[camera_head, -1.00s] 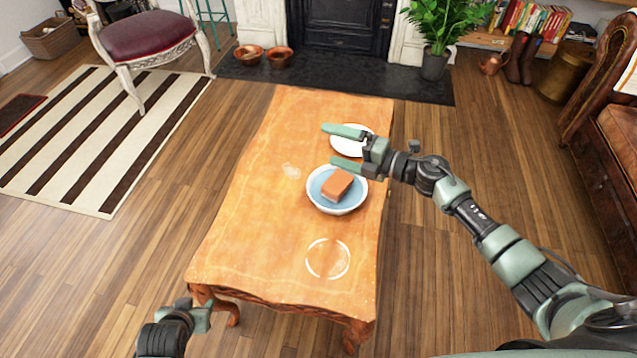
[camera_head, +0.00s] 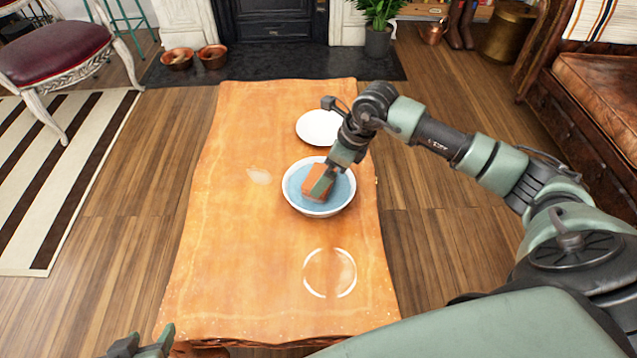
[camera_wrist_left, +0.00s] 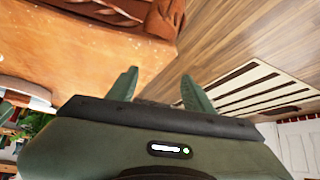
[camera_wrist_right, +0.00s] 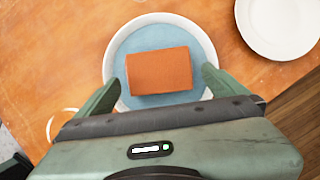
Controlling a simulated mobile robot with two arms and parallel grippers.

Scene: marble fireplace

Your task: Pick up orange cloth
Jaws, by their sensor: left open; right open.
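The orange cloth (camera_wrist_right: 159,71) is a folded, block-like orange piece lying in a blue-lined white bowl (camera_head: 344,202) on the table. It also shows in the head view (camera_head: 311,180). My right gripper (camera_wrist_right: 162,80) is open and points down over the bowl. In its wrist view its fingers flank the cloth left and right, with gaps; I cannot tell how far above it they are. In the head view a right finger partly hides the cloth. My left gripper (camera_head: 147,346) is open and empty by the table's near left corner; its wrist view shows both fingers (camera_wrist_left: 158,82) apart.
The low table (camera_head: 225,225) has a worn orange surface. A chair (camera_head: 55,55) and striped rug (camera_head: 70,170) are left, a leather sofa (camera_head: 590,110) right.

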